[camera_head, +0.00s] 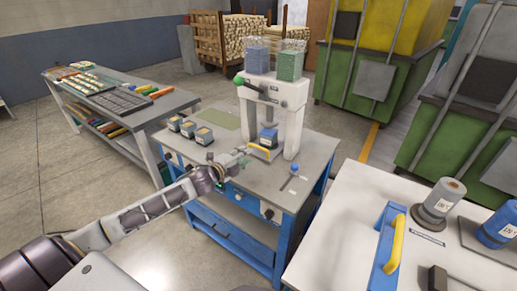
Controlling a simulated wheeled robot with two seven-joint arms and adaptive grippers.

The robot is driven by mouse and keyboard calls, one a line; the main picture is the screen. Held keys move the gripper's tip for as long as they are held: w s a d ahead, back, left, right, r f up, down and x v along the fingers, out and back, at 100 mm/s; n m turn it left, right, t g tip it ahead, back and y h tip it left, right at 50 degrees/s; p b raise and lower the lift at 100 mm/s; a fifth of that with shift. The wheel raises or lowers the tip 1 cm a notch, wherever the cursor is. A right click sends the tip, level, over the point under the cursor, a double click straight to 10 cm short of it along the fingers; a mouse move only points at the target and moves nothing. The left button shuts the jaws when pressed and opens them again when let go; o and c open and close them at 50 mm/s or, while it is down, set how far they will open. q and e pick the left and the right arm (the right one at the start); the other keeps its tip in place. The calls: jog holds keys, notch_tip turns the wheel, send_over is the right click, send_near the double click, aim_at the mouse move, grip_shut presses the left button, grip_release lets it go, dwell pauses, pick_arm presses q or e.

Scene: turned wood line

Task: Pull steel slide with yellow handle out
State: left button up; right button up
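A grey press (293,116) stands on the blue workbench (313,150). At its foot is the yellow handle (259,152) of the steel slide. The slide itself is small and partly hidden, and a dark blue block (268,139) sits above it, inside the press opening. My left arm comes in from the lower left. My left gripper (241,155) is just left of the yellow handle, at about its height in the picture. The fingers are too small to show whether they are open or touch the handle. My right gripper is not in view.
A white table (342,215) at the right holds a blue fixture with a yellow handle (394,245) and labelled cylinders.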

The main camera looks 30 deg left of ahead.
aim_at(258, 147)
pick_arm(q)
jog(key=shift+x, duration=0.9)
jog(key=shift+w+d+f, duration=0.1)
jog(key=shift+w, duration=0.6)
jog(key=shift+x, duration=2.8)
jog(key=shift+w+f, duration=0.1)
jog(key=shift+w, duration=0.35)
jog(key=shift+w+d+f, duration=0.1)
jog(key=shift+w, duration=0.35)
jog(key=c, duration=0.7)
grip_shut()
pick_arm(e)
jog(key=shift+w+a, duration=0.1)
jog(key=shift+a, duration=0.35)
